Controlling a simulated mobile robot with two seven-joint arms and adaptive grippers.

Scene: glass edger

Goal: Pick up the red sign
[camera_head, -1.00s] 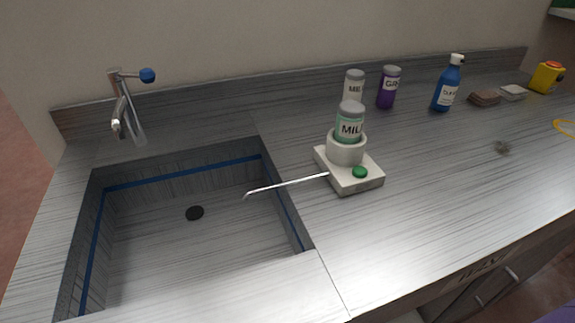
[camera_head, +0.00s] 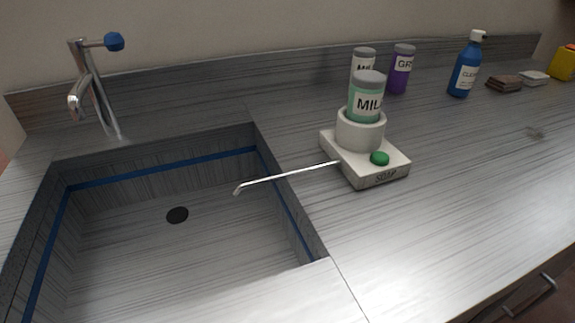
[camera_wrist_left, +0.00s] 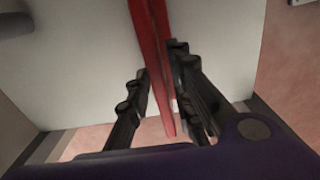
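A thin red sign (camera_wrist_left: 155,60) is seen nearly edge-on in the left wrist view. It runs from the top edge down between the two dark fingers of my left gripper (camera_wrist_left: 158,65). The right finger overlaps or lies close against it, and a narrow gap seems to show beside the left finger. I cannot tell whether both fingers touch it. The head view shows no red sign and neither gripper.
The head view shows a counter with a sink (camera_head: 130,240), faucet (camera_head: 93,90), white soap dispenser (camera_head: 375,165) with a green-labelled bottle (camera_head: 367,98), purple bottle (camera_head: 402,70), blue cleaner bottle (camera_head: 466,68) and brown sponge (camera_head: 504,83). A pale panel (camera_wrist_left: 85,70) stands behind the sign.

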